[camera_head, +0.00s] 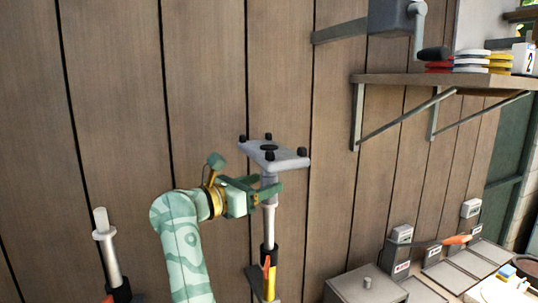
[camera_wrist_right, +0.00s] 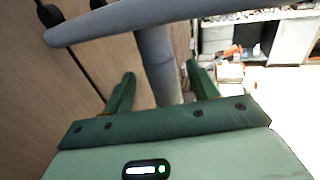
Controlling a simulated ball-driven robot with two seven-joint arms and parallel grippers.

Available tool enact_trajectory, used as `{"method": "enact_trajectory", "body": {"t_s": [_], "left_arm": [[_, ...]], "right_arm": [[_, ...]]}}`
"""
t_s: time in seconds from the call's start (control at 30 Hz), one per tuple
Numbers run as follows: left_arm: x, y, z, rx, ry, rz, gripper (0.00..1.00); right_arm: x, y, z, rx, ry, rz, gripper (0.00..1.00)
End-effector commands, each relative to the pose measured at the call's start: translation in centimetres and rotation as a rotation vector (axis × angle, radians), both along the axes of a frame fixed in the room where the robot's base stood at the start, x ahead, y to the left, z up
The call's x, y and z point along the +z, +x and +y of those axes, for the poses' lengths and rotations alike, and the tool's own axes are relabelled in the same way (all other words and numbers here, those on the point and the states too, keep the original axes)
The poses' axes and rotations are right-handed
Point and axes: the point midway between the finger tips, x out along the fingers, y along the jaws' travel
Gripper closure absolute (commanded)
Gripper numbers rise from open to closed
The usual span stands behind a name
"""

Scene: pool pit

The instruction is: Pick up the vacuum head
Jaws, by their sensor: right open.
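The vacuum head (camera_head: 285,158) is a grey flat plate with black knobs at its corners, held up in front of the wooden wall. A grey neck and pale pole (camera_head: 269,219) run down below it. My right gripper (camera_head: 268,187) is open just under the plate, with its green fingers on either side of the neck. In the right wrist view, the neck (camera_wrist_right: 158,62) stands between the open fingers of my right gripper (camera_wrist_right: 162,70), and the grey edge of the vacuum head (camera_wrist_right: 150,19) crosses above them. Whether the fingers touch the neck I cannot tell. My left gripper is out of view.
Another pale pole (camera_head: 107,255) with a dark lower part stands at the left. A bracketed shelf (camera_head: 440,79) with stacked discs juts from the wall at upper right. Grey boxes (camera_head: 365,286) stand below at right. The wooden wall (camera_head: 110,120) is close behind.

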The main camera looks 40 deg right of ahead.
Motion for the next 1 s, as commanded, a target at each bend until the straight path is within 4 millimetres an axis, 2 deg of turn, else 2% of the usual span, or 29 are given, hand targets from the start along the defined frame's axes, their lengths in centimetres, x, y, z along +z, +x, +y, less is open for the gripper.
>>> {"method": "enact_trajectory", "body": {"t_s": [0.1,0.23,0.5,0.53,0.57,0.73,1.0], "left_arm": [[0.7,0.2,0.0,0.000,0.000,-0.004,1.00],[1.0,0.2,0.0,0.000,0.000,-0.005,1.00],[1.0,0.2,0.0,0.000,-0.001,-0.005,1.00],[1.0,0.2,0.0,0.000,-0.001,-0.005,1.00],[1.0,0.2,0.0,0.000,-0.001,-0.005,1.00],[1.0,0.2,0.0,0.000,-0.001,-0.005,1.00],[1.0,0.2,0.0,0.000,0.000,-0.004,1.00]], "right_arm": [[0.1,-0.2,-2.1,-0.004,-0.003,0.000,0.41],[0.0,-0.2,-3.9,-0.003,-0.002,0.000,0.41],[-0.2,-0.1,-4.4,-0.001,0.000,0.000,0.41],[-0.2,-0.1,-4.4,-0.001,0.000,0.000,0.44],[-0.2,-0.1,-4.4,-0.001,0.000,0.000,0.52],[-0.2,-0.1,-4.4,-0.001,-0.001,0.000,0.99],[0.0,-0.1,-4.4,-0.001,-0.002,0.000,1.00]]}}
